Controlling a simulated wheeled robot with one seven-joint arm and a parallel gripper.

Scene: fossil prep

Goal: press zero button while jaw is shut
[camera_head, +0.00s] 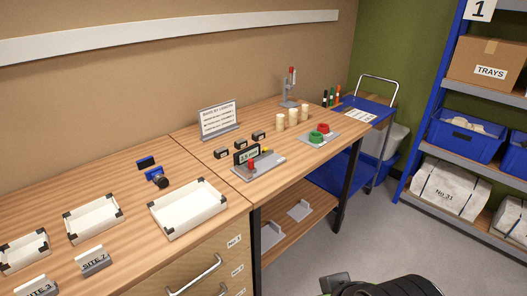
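A gauge with a dark display (247,154) stands on a grey base (263,167) near the front edge of the right-hand table. The display shows small pale digits, too small to read surely. A red knob (251,164) stands at the front of the base, and a small yellow part (267,151) shows behind it. I cannot tell which part is the zero button, or whether the jaw is shut. Dark parts of my arm, perhaps with my gripper (335,284), show at the bottom edge, well below and apart from the gauge. The fingertips are not clear.
Small black blocks (240,142) stand behind the gauge. A plate with a red ring (323,128) and a green ring (316,138) lies to its right, near pale cylinders (292,117). A lever stand (289,91) is at the back.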

